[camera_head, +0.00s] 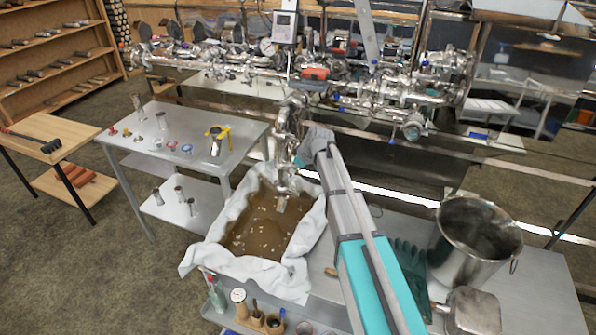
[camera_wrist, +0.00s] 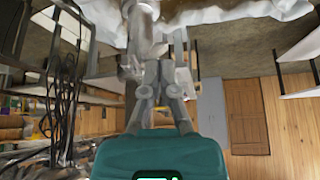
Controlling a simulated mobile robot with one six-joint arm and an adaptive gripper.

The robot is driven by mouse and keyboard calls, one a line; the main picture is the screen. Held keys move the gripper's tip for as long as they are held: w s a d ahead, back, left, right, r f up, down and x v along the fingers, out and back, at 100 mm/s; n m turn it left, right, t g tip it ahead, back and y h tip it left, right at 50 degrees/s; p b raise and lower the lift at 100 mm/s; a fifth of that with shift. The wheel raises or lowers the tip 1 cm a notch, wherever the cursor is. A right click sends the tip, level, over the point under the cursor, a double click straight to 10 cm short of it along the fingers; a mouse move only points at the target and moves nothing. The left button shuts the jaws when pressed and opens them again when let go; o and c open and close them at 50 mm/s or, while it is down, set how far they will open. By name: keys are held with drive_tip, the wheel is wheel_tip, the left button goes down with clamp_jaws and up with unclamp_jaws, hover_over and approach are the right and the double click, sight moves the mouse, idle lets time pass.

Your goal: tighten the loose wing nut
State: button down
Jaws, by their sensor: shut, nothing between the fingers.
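A shiny steel vertical pipe with clamped joints (camera_head: 288,135) hangs down over the cloth-lined pan (camera_head: 313,228). I cannot make out the loose wing nut in either view; it is too small or hidden. My arm reaches up from the bottom, and its end is beside the pipe, hiding part of it. My gripper (camera_wrist: 166,72) shows in the wrist view with its fingers together and nothing between them. The fingertips are close to the pipe (camera_wrist: 141,30); I cannot tell whether they touch it.
Steel manifold piping (camera_head: 395,92) with valves and gauges runs across the back. A steel pot (camera_head: 455,262) stands on the right of the bench. A side table (camera_head: 165,150) with small fittings and a yellow-handled clamp stands at left. Floor is free at lower left.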

drive_tip(key=shift+b+x, duration=0.65)
drive_tip(key=shift+x, duration=0.4)
